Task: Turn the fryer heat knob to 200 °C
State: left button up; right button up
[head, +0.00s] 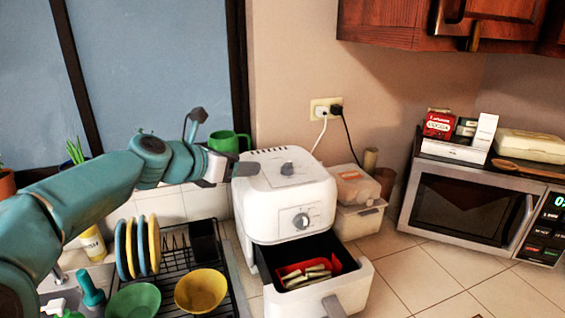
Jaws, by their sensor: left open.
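The white air fryer (258,215) stands on the tiled counter. I cannot read the markings of either. The fryer drawer (356,287) is pulled out, with a red liner and several pale sticks of food inside. My left gripper (240,169) is open beside the fryer's upper left edge, to the left of the top knob and apart from both knobs. My right gripper is out of view.
A black dish rack (176,287) with upright plates and bowls (201,291) is at lower left. A green mug (224,141) is behind my gripper. Clear plastic boxes (360,219) and a microwave (461,206) stand to the right. Counter in front of the microwave is free.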

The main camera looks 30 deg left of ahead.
aim_at(285, 165)
pick_arm(q)
jog(key=x, duration=0.4)
jog(key=p+x, duration=0.1)
jog(key=x, duration=0.4)
jog(key=p+x, duration=0.1)
jog(key=x, duration=0.4)
jog(key=shift+w+d+f, duration=0.15)
jog(key=shift+d+f, duration=0.05)
jog(key=shift+d, duration=0.25)
jog(key=shift+w+a+f, duration=0.1)
jog(key=shift+w+f, duration=0.15)
jog(key=shift+w, duration=0.15)
jog(key=shift+s+r, duration=0.1)
jog(key=shift+c, duration=1.2)
jog(key=c, duration=0.8)
